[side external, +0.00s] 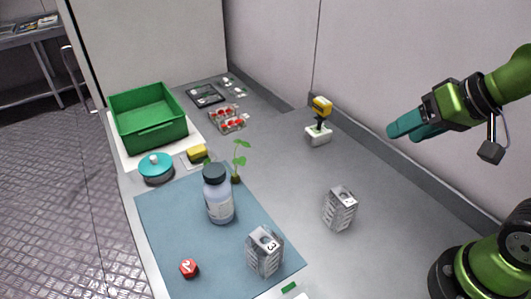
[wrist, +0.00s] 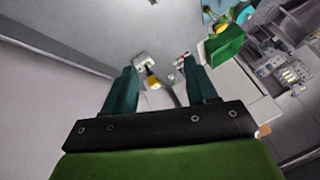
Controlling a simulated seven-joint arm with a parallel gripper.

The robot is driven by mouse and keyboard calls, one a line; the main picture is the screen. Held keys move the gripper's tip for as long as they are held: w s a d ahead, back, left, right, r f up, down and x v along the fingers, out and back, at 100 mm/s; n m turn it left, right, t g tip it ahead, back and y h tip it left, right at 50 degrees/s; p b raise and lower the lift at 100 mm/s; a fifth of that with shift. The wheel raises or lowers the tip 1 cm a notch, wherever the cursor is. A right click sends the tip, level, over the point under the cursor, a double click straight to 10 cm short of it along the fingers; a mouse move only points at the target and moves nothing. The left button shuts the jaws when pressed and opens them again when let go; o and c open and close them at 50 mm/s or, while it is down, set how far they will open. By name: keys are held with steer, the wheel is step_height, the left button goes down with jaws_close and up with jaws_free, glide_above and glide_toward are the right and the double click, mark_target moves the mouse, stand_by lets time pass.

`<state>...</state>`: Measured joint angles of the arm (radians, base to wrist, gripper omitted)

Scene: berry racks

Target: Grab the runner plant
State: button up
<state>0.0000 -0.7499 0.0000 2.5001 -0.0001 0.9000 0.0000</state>
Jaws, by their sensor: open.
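The runner plant (side external: 240,158) is a small green seedling with a thin stem and several leaves, standing upright in a small dark base. It is behind a white bottle with a dark cap (side external: 218,196), at the far edge of the blue mat (side external: 165,215). My gripper (side external: 394,131) has teal fingers and is raised well to the right of the plant, apart from everything. In the wrist view the fingers (wrist: 158,66) are spread, with nothing between them.
A green crate (side external: 150,135), a teal-lidded pot (side external: 156,168) and a yellow block (side external: 197,153) are left of the plant. Red berry punnets (side external: 228,121) lie behind. A yellow-topped device (side external: 320,120) and a silver block (side external: 340,209) stand to the right. Another block (side external: 264,252) and a red die (side external: 189,268) are in front.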

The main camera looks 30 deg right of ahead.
steer(key=n+g+h, duration=0.2)
steer(key=g+h, duration=0.1)
steer(key=g, duration=0.1)
glide_above(235, 175)
steer(key=s, duration=0.2)
steer(key=f, duration=1.8)
steer(key=shift+s+a+f, duration=0.15)
steer(key=shift+a+f, duration=0.1)
steer(key=shift+f, duration=0.05)
steer(key=shift+w+x, duration=0.2)
steer(key=shift+x, duration=1.15)
steer(key=shift+w+x, duration=0.15)
steer(key=shift+x, duration=1.2)
steer(key=shift+r, duration=0.15)
steer(key=shift+c, duration=0.3)
